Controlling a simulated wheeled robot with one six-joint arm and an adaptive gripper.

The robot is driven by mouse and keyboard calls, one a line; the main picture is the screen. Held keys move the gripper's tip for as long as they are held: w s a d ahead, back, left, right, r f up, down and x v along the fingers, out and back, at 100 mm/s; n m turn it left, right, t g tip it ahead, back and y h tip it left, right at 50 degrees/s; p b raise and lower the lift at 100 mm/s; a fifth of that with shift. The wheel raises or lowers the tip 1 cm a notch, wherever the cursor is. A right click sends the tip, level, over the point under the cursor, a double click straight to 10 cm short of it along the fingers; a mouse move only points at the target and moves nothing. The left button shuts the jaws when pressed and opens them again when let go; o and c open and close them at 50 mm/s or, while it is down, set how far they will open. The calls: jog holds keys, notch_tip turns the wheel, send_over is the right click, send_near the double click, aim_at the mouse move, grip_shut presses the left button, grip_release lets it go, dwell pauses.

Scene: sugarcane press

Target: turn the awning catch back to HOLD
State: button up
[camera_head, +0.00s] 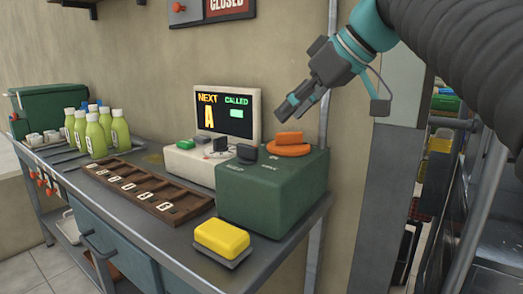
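A green box (262,195) stands at the right end of the counter. On its top is an orange turning knob (289,150) on a round orange base, with a raised grip bar lying roughly left to right. A dark knob (247,153) stands at the box's back left. Small pale lettering on the top is too small to read, so I cannot tell which knob is the awning catch or where HOLD is. My gripper (293,108) is above and behind the orange knob, pointing down and left, apart from it. Its finger gap is unclear, and I see nothing held.
A display (227,115) reading NEXT and CALLED stands behind a pale control box (190,163). A yellow block (221,237) sits at the counter's front. A brown tray (145,190) and several green bottles (95,138) are left. A grey post (385,190) stands right.

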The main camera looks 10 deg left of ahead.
aim_at(248, 145)
jog(key=shift+n, duration=0.4)
jog(key=x, duration=0.4)
jog(key=b+x, duration=0.1)
jog(key=x, duration=0.4)
jog(key=a+r+b+x, duration=0.1)
jog(key=x, duration=0.3)
jog(key=shift+w+a+f, duration=0.1)
jog(key=shift+a+f, duration=0.15)
jog(key=shift+a, duration=0.1)
grip_shut()
